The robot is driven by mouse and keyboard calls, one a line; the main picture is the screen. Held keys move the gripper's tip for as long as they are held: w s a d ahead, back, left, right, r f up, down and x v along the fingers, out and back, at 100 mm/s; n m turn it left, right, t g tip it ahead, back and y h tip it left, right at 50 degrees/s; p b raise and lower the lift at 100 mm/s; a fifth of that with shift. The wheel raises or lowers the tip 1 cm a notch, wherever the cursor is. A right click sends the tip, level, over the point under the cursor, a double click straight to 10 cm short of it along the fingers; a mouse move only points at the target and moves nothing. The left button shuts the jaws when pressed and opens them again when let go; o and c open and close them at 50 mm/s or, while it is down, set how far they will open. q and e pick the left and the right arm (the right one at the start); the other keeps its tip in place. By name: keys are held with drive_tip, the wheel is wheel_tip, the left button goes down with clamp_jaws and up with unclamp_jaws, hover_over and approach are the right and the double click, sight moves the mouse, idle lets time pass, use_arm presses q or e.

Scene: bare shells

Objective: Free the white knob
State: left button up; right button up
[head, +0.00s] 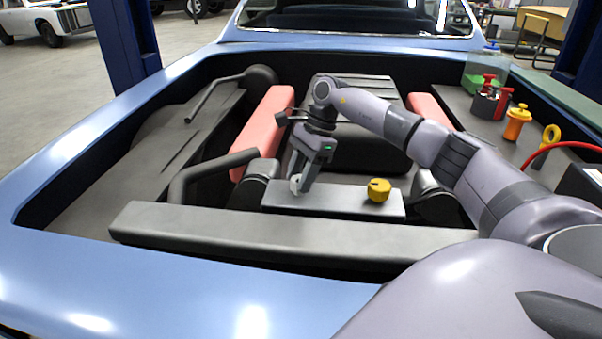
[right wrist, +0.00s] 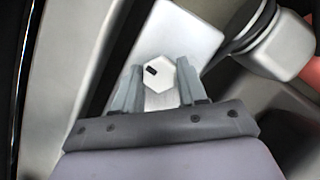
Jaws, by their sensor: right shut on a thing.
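The white knob (head: 295,184) sits at the left end of a flat grey metal block in the engine bay. In the right wrist view the knob (right wrist: 158,73) is a white hexagonal cap with a small dark mark, between the two fingers. My right gripper (head: 302,184) reaches down from above and is shut on the knob. Its fingers (right wrist: 158,88) lie on both sides of it. The fingers hide part of the knob in the head view. I cannot tell whether the knob is still seated on the block. My left gripper is not in view.
A yellow knob (head: 378,190) stands on the right of the same grey block (head: 335,204). Red covers (head: 264,130) flank the engine. A long grey bar (head: 290,236) crosses in front. An orange bottle (head: 517,122) and a red-capped holder (head: 487,102) stand on the right ledge.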

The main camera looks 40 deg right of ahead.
drive_tip(key=shift+n, duration=0.5)
drive_tip(key=shift+g, duration=0.3)
drive_tip(key=o, duration=1)
drive_tip(key=shift+o, duration=0.2)
drive_tip(key=v, duration=0.7)
drive_tip(key=shift+r, duration=0.1)
